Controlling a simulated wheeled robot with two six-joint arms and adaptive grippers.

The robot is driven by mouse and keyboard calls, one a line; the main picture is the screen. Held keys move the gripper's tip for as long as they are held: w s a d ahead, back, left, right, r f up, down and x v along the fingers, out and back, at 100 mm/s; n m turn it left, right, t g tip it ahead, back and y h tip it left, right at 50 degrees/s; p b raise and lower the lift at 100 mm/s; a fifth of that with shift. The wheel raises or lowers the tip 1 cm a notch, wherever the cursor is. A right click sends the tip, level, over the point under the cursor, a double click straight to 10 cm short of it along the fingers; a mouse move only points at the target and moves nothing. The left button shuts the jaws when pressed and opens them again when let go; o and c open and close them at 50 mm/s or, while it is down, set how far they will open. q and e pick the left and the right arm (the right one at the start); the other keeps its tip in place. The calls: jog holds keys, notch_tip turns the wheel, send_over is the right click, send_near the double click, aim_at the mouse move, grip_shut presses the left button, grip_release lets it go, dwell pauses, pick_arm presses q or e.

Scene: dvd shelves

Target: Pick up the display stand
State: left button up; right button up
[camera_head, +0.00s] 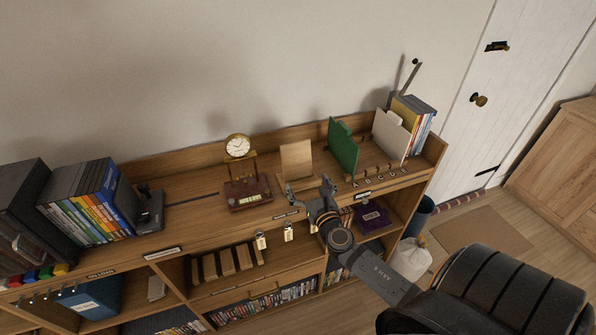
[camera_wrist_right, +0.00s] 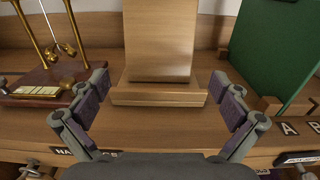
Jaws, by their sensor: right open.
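The display stand is a light wooden stand (camera_head: 297,161) with a leaning back plate and a front lip, on the shelf top between the clock and the green divider. It also shows straight ahead in the right wrist view (camera_wrist_right: 158,45), with its lip across the middle. My right gripper (camera_head: 307,187) is open and empty in front of the stand. In the right wrist view its two fingers (camera_wrist_right: 165,102) are spread to either side of the stand's lower front, with a gap on each side. My left gripper is out of view.
A gold clock (camera_head: 238,147) on a dark red base stands left of the stand. A green divider (camera_head: 343,147) stands to its right, with a white divider (camera_head: 390,134) and books beyond. Left, there are upright DVD cases (camera_head: 90,208). Key tags hang below the shelf edge.

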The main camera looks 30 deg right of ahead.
aim_at(298, 167)
jog(key=x, duration=0.2)
jog(key=shift+w+d+f, duration=0.1)
jog(key=shift+w, duration=0.3)
jog(key=w, duration=0.1)
jog(key=p, duration=0.1)
jog(key=w+r, duration=0.1)
jog(key=shift+w+d, duration=0.3)
jog(key=shift+w+d+f, duration=0.1)
jog(key=shift+w+f, duration=0.1)
jog(key=shift+w, duration=0.4)
jog(key=shift+w+d+f, duration=0.1)
jog(key=shift+w+f, duration=0.1)
jog(key=shift+w, duration=0.35)
jog(key=shift+s+r, duration=0.15)
jog(key=shift+s, duration=0.05)
jog(key=c, duration=0.9)
